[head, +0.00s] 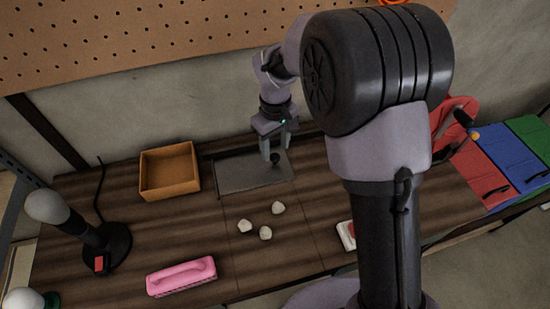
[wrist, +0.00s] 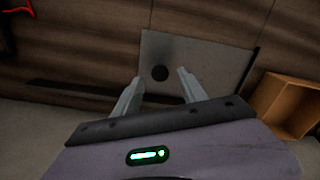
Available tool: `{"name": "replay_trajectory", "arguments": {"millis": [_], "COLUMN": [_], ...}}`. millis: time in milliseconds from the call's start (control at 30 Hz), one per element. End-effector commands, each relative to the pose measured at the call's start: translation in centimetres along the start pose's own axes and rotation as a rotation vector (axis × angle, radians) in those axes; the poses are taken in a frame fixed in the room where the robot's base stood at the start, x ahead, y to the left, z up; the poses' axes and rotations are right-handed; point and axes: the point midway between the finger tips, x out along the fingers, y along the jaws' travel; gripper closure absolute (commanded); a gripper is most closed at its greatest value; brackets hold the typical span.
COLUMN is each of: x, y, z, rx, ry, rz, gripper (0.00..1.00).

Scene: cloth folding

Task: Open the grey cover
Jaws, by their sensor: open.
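The grey cover (head: 235,175) is a flat rectangular panel lying flush at the back of the wooden table. It carries a dark round knob (head: 275,159). My gripper (head: 274,150) is open and reaches down over the right part of the cover, with its fingertips close to the knob. In the wrist view the grey cover (wrist: 205,55) lies flat beyond the fingers, and the dark knob (wrist: 160,73) shows between and just ahead of the fingertips (wrist: 158,80). I cannot tell whether the fingers touch the knob.
An orange-brown open box (head: 165,192) stands left of the cover, also in the wrist view (wrist: 275,95). Three small white objects (head: 264,233) lie in front of it. A pink brush (head: 181,277) and a lamp (head: 110,245) are at left front.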

Motion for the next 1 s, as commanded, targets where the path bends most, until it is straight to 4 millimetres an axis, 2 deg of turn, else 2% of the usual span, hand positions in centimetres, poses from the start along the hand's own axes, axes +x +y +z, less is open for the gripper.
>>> {"name": "replay_trajectory", "arguments": {"millis": [33,133,467,500,567,733,1000], "x": [1.4,2.7,3.2,3.2,3.2,3.2,3.2], "y": [0.0,0.0,0.0,0.0,0.0,0.0,0.0], "z": [0.1,0.0,0.0,0.0,0.0,0.0,0.0], "rx": [0.000,0.000,0.000,0.000,0.000,0.000,0.001], "ry": [-0.002,-0.001,0.001,0.001,0.001,0.001,0.001], "rz": [-0.001,-0.001,0.000,0.000,0.000,0.000,0.000], "gripper": [0.51,0.51,0.51,0.53,0.65,0.98,1.00]}}
